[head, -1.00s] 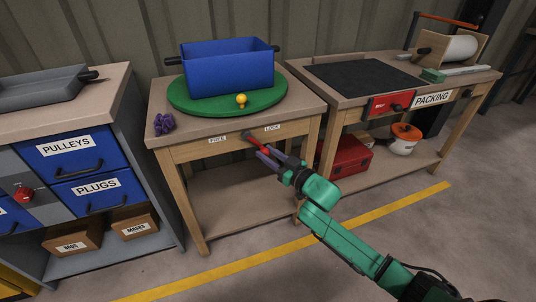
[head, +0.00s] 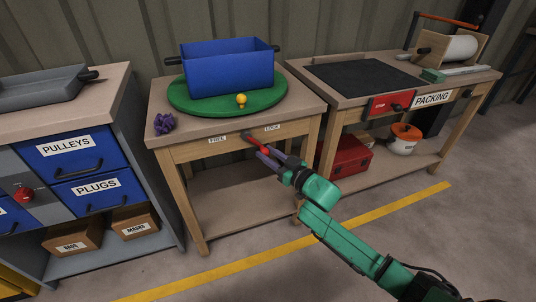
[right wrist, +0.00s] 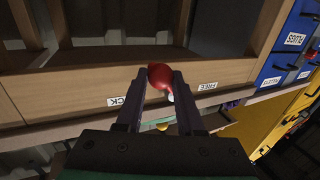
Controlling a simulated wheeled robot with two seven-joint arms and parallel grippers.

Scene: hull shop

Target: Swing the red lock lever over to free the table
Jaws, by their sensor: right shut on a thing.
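The red lock lever (head: 255,141) is on the front rail of the middle wooden table (head: 189,155), between the FREE label (head: 217,138) and the LOCK label (head: 272,127). In the head view it slants down to the right from its pivot. My right gripper (head: 268,154) is at its lower end, shut on it. In the right wrist view the lever's round red end (right wrist: 160,77) sits between the two fingertips. A round green turntable (head: 182,101) lies on the table top. My left gripper is not in view.
On the turntable are a blue bin (head: 228,72) and a yellow knob (head: 241,101). A purple object (head: 164,124) lies at the table's left corner. A drawer cabinet (head: 146,170) stands to the left and a packing bench (head: 319,91) to the right. Floor in front is clear.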

